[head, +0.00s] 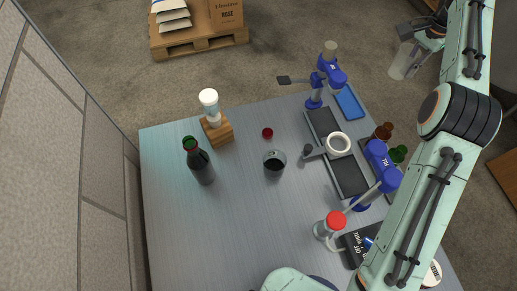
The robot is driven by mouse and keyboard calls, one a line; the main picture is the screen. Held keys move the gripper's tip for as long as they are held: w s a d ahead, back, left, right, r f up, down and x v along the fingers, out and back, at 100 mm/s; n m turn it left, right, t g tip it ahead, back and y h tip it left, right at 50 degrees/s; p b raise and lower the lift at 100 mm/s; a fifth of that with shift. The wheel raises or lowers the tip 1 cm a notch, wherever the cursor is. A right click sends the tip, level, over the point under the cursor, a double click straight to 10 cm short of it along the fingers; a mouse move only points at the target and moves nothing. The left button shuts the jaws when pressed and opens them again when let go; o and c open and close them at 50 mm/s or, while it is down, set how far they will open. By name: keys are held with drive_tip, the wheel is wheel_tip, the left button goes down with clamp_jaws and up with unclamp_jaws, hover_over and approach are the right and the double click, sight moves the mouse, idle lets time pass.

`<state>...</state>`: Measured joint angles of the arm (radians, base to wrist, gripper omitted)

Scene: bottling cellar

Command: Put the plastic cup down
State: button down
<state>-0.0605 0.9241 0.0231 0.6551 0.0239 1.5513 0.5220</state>
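A clear, see-through plastic cup (400,66) is in the upper right of the head view, beyond the table's far right corner, with floor behind it. My gripper (411,44) is at the cup's upper part and appears shut on it. The fingers are small in this view and their exact contact is hard to see. The cup looks slightly tilted and held in the air, clear of the table (240,240).
A dark bottle (201,167), a wooden block (218,133), a red cap (267,133) and a dark-filled glass (274,165) stand on the table. Blue-headed devices (331,71), a white ring (338,145) and a red-topped flask (332,224) crowd its right. The front left is clear.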

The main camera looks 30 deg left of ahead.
drive_tip(key=s+a+r+n, duration=0.1)
drive_tip(key=s+a+n, duration=0.3)
drive_tip(key=s+a, duration=0.7)
drive_tip(key=s+a+r+n, duration=0.1)
drive_tip(key=s+a+n, duration=0.2)
drive_tip(key=s+a, duration=0.8)
drive_tip(key=s+a+f+n, duration=0.1)
drive_tip(key=s+a+n, duration=0.2)
drive_tip(key=s, duration=0.7)
drive_tip(key=s+a+n, duration=0.3)
drive_tip(key=s, duration=0.8)
hover_over(176, 177)
drive_tip(key=shift+n, duration=0.3)
drive_tip(key=f, duration=2)
drive_tip(key=shift+s+d+f, duration=0.1)
drive_tip(key=shift+d+f, duration=0.25)
drive_tip(key=shift+f, duration=0.05)
drive_tip(key=shift+a+f, duration=0.15)
drive_tip(key=shift+f, duration=0.8)
drive_tip(key=shift+a+f, duration=0.15)
drive_tip(key=shift+f, duration=0.75)
